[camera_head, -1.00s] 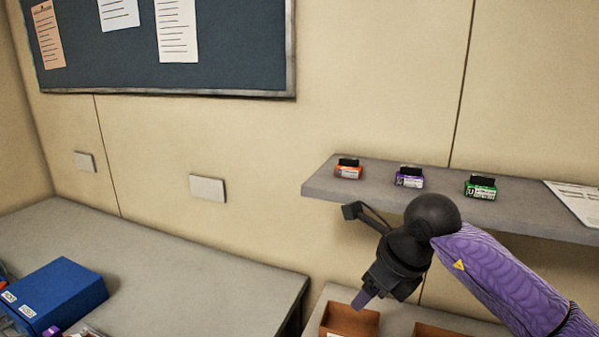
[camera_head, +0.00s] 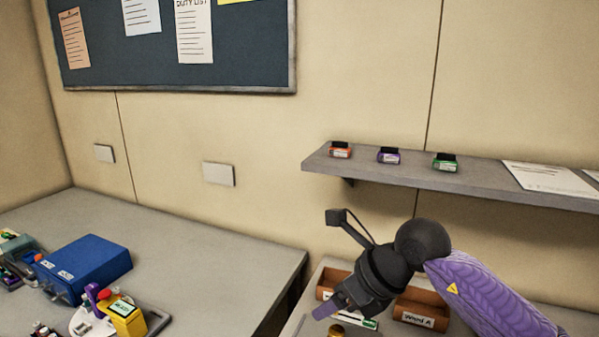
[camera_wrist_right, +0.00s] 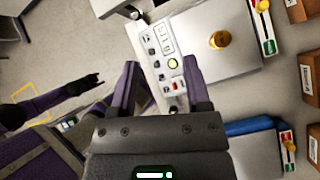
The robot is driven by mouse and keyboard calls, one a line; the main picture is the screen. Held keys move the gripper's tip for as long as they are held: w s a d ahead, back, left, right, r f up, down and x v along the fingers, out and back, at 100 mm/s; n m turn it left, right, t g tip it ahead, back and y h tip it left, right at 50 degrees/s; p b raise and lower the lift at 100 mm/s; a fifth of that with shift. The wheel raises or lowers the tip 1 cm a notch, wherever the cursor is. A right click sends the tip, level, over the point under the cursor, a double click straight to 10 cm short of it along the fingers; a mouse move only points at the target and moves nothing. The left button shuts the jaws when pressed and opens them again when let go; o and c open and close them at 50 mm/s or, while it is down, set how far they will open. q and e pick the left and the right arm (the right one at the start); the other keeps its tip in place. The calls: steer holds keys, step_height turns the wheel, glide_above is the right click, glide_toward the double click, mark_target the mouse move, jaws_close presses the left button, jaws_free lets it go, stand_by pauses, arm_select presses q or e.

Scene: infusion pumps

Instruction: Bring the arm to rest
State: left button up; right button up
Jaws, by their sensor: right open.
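My right arm comes in from the lower right of the head view. Its gripper (camera_head: 328,311) hangs low in front of the shelf, over the near end of the right-hand counter. In the right wrist view the two fingers of this gripper (camera_wrist_right: 160,72) stand apart with nothing held between them. A dark limb with a jaw-like end (camera_wrist_right: 88,81) shows at the left of the wrist view. It looks like my left gripper, but its jaw state is unclear. It is not in the head view.
A grey shelf (camera_head: 400,176) holds orange (camera_head: 340,150), purple (camera_head: 389,156) and green (camera_head: 445,162) items. Brown bins (camera_head: 420,311) stand below. The left counter carries a blue box (camera_head: 85,265) and a yellow device (camera_head: 124,317). A control panel (camera_wrist_right: 165,62) lies beyond my fingers.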

steer(key=s+a+r+m+t+y, duration=0.3)
steer(key=s+a+r+m+y, duration=0.2)
steer(key=a+r+y, duration=0.5)
steer(key=w+d+f+m+t+h, duration=0.25)
steer(key=d+m+t+h, duration=0.5)
steer(key=m+t, duration=0.95)
steer(key=s+d+f+m+g+h, duration=0.4)
steer(key=d+f+m+g+h, duration=0.3)
steer(key=d+f+m+h, duration=0.7)
steer(key=s+a+f+m+g+y, duration=0.15)
steer(key=s+f+m+g, duration=0.25)
steer(key=s+f+g, duration=0.45)
steer(key=s+a+f+m+g+y, duration=0.1)
steer(key=s+f+m+g+y, duration=0.3)
steer(key=s, duration=0.8)
step_height(320, 180, down, 23)
steer(key=s+g+b, duration=0.2)
steer(key=b, duration=0.4)
arm_select(q)
step_height(320, 180, down, 10)
steer(key=s+b, duration=0.1)
steer(key=b, duration=0.3)
steer(key=shift+s, duration=0.4)
arm_select(e)
steer(key=s+d+f+n+g+h, duration=0.1)
steer(key=s+d+f, duration=0.2)
steer(key=s+f, duration=1)
step_height(320, 180, down, 2)
steer(key=shift+s+d+f, duration=0.25)
steer(key=shift+s+d, duration=0.15)
